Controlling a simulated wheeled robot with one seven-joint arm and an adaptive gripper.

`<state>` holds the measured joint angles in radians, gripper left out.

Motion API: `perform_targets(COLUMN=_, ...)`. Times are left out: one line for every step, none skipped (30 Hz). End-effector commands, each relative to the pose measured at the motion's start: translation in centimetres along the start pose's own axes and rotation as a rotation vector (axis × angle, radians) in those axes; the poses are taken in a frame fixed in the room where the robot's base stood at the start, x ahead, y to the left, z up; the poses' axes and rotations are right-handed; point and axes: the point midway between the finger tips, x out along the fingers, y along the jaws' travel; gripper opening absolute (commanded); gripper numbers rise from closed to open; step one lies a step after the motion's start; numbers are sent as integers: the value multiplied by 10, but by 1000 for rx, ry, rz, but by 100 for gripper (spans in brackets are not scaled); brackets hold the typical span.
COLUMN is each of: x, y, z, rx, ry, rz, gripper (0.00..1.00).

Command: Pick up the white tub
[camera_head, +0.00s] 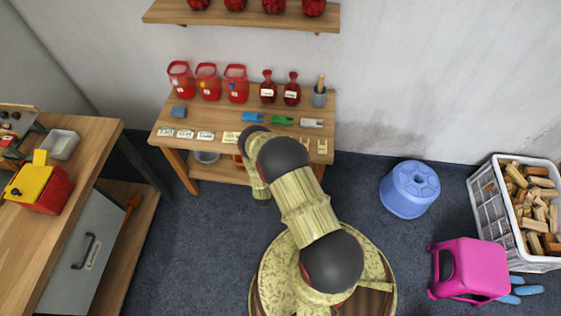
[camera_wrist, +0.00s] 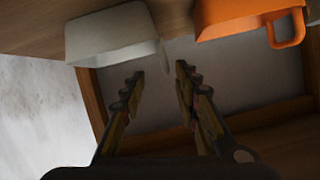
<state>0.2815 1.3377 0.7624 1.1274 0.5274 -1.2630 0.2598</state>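The white tub (camera_wrist: 110,38) is at the upper left of the wrist view, against the wooden surface, seen from the side. My gripper (camera_wrist: 158,73) is open and empty. Its two fingers point towards the tub's lower right part in the wrist view, with no visible contact. In the head view my arm hides the gripper.
An orange mug-like container (camera_wrist: 248,20) with a handle is to the right of the white tub; part of it shows in the head view (camera_head: 238,161). The small table's top (camera_head: 225,118) overhangs the shelf. A blue stool (camera_head: 410,190) stands to the right on open floor.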

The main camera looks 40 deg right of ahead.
Motion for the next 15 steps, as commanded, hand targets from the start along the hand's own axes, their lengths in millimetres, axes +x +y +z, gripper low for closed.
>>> perform_targets(x=4, y=1, z=1, rx=0, ry=0, rz=1, gripper=31)
perform_targets(x=6, y=0, z=1, rx=0, ry=-1, rz=1, gripper=31)
perform_targets(x=8, y=0, z=1, rx=0, ry=-1, rz=1, gripper=31)
perform_targets(x=10, y=-1, z=1, rx=0, ry=-1, rz=1, gripper=31)
perform_targets(x=14, y=-2, z=1, rx=0, ry=-1, rz=1, gripper=31)
perform_targets(x=19, y=-3, z=1, rx=0, ry=0, rz=1, gripper=31)
perform_targets(x=23, y=-4, z=1, rx=0, ry=0, rz=0, gripper=31)
perform_targets(x=27, y=-5, z=1, rx=0, ry=0, rz=0, gripper=31)
perform_targets(x=33, y=-7, z=1, rx=0, ry=-1, rz=0, gripper=31)
perform_targets(x=38, y=-7, z=1, rx=1, ry=-1, rz=1, gripper=31)
perform_targets(x=42, y=-6, z=2, rx=1, ry=-1, rz=1, gripper=31)
perform_targets(x=47, y=-6, z=2, rx=0, ry=-1, rz=1, gripper=31)
perform_targets(x=50, y=-6, z=2, rx=-1, ry=-2, rz=1, gripper=31)
perform_targets(x=52, y=-6, z=1, rx=-1, ry=-3, rz=1, gripper=31)
perform_targets(x=54, y=-7, z=1, rx=-2, ry=-4, rz=1, gripper=31)
